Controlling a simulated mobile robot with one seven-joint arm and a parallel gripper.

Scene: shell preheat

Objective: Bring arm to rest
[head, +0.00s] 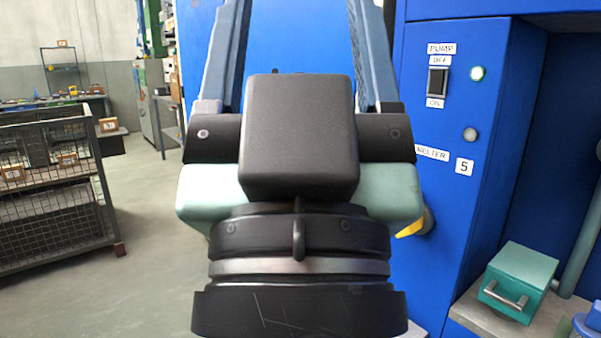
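My gripper (297,25) fills the middle of the head view, close to the camera, with its dark body and teal sides. Its two long blue-grey fingers point up and stand well apart. Their tips are cut off by the top edge. Nothing shows between the visible parts of the fingers. The gripper hides part of a blue machine (420,200) behind it.
A yellow handle (411,229) shows partly behind my gripper. A teal lidded box (520,272) is lower right. A mesh cart (55,190) stands left, beside open floor.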

